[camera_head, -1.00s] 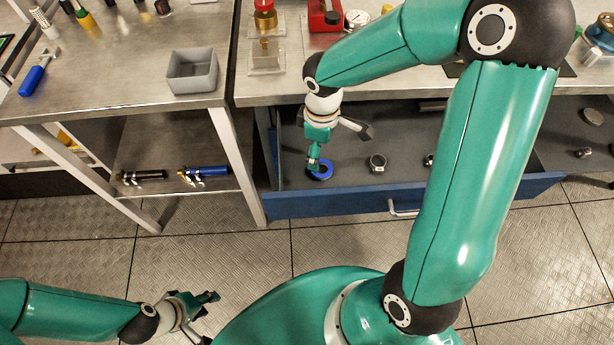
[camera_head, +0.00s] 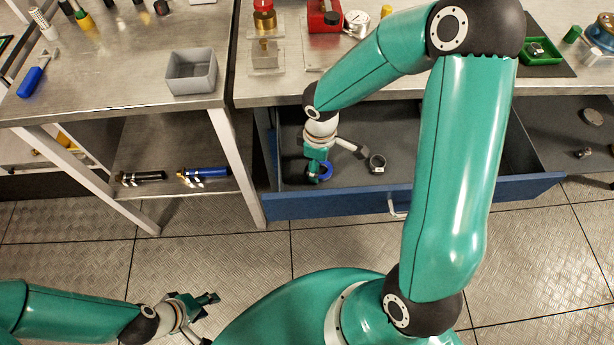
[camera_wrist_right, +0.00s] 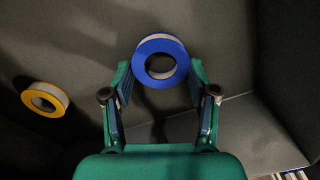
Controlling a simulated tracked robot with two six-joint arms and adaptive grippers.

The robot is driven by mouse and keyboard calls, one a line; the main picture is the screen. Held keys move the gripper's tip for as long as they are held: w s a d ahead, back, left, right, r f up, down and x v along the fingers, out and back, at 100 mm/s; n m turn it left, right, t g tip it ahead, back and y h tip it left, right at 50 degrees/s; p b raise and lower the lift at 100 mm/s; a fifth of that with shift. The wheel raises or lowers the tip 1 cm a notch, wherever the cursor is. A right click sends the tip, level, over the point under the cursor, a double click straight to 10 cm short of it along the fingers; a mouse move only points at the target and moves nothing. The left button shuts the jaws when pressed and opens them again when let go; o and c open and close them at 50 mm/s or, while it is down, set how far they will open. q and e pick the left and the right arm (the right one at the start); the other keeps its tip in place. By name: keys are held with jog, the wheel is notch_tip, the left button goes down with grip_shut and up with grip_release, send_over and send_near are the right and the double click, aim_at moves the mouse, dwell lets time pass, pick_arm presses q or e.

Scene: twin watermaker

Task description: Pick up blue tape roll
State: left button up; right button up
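The blue tape roll (camera_head: 327,171) lies in the open drawer, partly covered by my right gripper (camera_head: 322,165) in the head view. In the right wrist view the blue tape roll (camera_wrist_right: 144,48) shows whole, with a pale core. My right gripper (camera_wrist_right: 160,76) is open there, one finger on each side of the roll, with the roll at the fingertips. A gap shows beside the fingers, and no grip is visible. My left gripper (camera_head: 207,318) is open and empty, low over the floor at the lower left.
A yellow tape roll (camera_wrist_right: 62,93) lies left of the gripper in the drawer. The drawer's blue front (camera_head: 340,206) and walls stand close. A grey bin (camera_head: 191,72) stands on the left bench.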

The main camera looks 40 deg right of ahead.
jog(key=c, duration=0.5)
jog(key=shift+r, duration=0.1)
